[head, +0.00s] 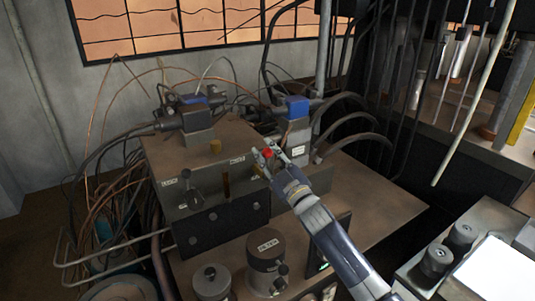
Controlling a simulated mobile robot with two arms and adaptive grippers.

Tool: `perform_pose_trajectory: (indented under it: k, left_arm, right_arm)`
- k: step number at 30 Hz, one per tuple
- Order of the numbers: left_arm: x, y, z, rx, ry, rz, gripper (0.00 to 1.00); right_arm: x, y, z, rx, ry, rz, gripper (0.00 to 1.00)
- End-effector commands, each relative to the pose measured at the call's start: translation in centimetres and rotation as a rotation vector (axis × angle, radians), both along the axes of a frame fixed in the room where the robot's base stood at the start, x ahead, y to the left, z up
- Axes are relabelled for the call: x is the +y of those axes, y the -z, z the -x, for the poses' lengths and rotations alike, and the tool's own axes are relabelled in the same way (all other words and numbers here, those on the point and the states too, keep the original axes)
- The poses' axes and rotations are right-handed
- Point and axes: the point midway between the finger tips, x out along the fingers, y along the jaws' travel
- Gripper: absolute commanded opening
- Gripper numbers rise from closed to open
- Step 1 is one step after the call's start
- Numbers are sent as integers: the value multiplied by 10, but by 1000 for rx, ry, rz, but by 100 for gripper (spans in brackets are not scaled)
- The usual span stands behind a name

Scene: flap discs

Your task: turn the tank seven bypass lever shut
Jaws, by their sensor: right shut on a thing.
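A red knob (267,154), which looks like the end of a lever, sits at the right edge of the dark metal block (209,155). My right gripper (267,158) reaches in from the lower right and is shut at the red knob. The fingers hide what lies below the knob, so the lever's angle cannot be told. A second dark-knobbed handle (192,196) stands at the block's left front beside a small white label. My left gripper is not in view.
Two grey cylinders (266,262) stand in front of the block. Blue-topped valves (297,106) with thick black hoses rise behind it. Copper wires and cables crowd the left. The bench top (375,205) right of my arm is mostly bare.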

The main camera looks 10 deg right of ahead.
Motion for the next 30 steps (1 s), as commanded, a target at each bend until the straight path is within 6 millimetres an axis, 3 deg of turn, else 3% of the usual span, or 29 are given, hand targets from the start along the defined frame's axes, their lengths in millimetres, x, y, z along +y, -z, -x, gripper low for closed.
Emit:
perform_pose_trajectory:
  k: [1, 5, 6, 9, 22, 30]
  left_arm:
    - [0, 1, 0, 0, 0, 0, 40]
    - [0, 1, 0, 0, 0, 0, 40]
    - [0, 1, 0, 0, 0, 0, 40]
    - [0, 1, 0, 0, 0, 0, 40]
    - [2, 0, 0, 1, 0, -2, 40]
    - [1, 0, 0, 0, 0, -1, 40]
  right_arm:
    - [0, 11, 0, 16, 6, 16, 0]
    - [0, 11, 0, 15, 4, 17, 0]
    - [0, 11, 0, 16, 4, 16, 28]
    - [0, 11, 0, 15, 3, 12, 50]
    - [-1, 6, 5, 6, -1, 4, 50]
    - [-16, 20, 45, 9, 0, 5, 50]
